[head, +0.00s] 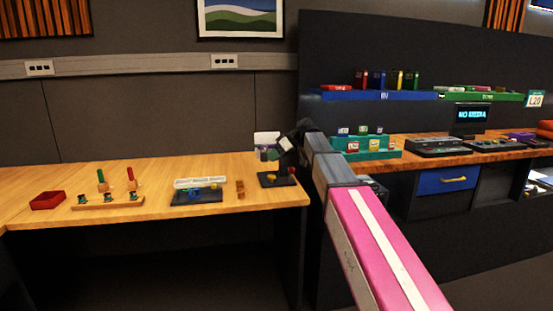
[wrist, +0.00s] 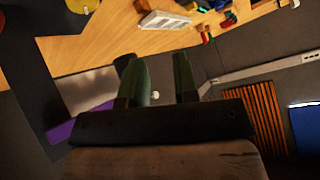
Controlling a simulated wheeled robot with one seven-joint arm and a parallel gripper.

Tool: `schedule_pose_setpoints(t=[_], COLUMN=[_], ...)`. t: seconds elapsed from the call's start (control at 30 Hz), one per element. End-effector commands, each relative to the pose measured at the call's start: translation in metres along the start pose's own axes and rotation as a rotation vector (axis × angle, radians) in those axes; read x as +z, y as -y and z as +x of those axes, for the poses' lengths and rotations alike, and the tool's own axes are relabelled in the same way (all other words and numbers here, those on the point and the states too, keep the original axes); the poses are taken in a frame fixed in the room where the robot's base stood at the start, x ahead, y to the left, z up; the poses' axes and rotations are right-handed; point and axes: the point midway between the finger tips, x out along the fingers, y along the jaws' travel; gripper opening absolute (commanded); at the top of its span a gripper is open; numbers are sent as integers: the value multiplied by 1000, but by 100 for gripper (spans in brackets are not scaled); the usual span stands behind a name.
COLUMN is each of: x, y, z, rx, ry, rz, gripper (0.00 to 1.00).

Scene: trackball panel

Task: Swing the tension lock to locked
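The likely trackball panel is a dark plate (head: 272,180) at the right end of the wooden table, with a yellowish ball on top and a small red knob (head: 291,171) at its right. The dark plate (wrist: 30,60) and a yellow round part (wrist: 82,4) also show in the wrist view. I cannot make out which part is the tension lock or how it is set. My gripper (head: 284,147) is above and behind the plate, partly hidden by its own wrist. In the wrist view its two greenish fingers (wrist: 162,78) stand apart with nothing clearly held between them.
The table's front strip is clear.

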Motion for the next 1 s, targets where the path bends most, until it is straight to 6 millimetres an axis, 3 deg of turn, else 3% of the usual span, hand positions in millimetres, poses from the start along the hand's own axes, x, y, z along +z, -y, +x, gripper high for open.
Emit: schedule_pose_setpoints(t=[0.03,0.07,0.1,0.43,0.8,1.0], x=[0,0,0,7,-6,-12], y=[0,0,-1,-12,-19,-19], z=[1,2,4,9,-23,-35], rx=[6,12,25,176,220,206], ry=[12,23,46,450,1022,1168], rz=[-14,-27,-52,-467,-926,-1013], gripper=[11,1,0,0,0,0])
